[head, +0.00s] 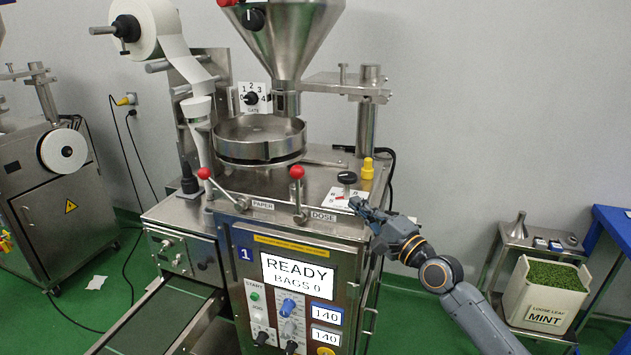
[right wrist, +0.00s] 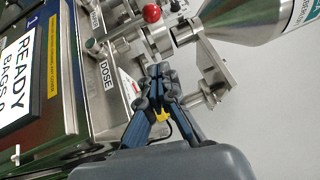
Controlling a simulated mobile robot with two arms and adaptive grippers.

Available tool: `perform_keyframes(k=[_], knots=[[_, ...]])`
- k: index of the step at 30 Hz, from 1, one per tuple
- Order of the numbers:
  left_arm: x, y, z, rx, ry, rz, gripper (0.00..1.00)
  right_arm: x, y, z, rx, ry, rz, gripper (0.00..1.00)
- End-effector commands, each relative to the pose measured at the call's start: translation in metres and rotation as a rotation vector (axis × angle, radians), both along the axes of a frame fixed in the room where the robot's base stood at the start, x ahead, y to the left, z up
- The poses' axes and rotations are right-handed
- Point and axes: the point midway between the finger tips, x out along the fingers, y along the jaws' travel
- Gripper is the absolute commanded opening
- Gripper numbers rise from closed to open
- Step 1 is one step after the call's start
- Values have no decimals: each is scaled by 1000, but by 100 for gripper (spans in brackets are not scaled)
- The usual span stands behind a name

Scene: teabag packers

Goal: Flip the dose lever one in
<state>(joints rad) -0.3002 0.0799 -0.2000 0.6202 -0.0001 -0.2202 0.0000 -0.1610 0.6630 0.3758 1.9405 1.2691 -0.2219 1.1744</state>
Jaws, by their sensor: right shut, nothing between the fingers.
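The dose lever (head: 298,190) is a metal rod with a red ball on top. It stands nearly upright on the front edge of the packing machine's top, left of the DOSE label (head: 323,216). Its red ball (right wrist: 151,13) shows at the top of the right wrist view, with the DOSE label (right wrist: 106,75) below. My right gripper (head: 356,204) is shut and empty, right of the lever and apart from it, by the white dial plate at the machine's right front corner. Its fingertips (right wrist: 160,72) meet in the right wrist view. My left gripper is out of view.
The paper lever (head: 220,188) leans left on the same edge. A black knob (head: 347,178) and a yellow cap (head: 367,168) stand beside my right gripper. The steel hopper (head: 285,40) hangs above the round pan. The screen (head: 297,276) reads READY, BAGS 0.

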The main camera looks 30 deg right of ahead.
Motion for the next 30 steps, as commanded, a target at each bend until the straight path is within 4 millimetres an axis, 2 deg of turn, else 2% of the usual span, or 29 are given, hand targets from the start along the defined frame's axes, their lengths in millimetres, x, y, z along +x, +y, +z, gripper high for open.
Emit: perform_keyframes(k=[8, 11, 25, 27, 30], knots=[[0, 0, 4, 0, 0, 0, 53, 8, 0, 2, -1, 1, -1, 0], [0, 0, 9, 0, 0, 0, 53, 20, 1, 5, -2, 0, -2, 0], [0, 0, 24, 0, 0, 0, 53, 101, 6, 18, -3, 0, -2, 0], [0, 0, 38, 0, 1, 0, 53, 108, 16, 24, 1, 2, -1, 0], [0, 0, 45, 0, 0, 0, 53, 115, 25, 25, -1, 2, -1, 0]])
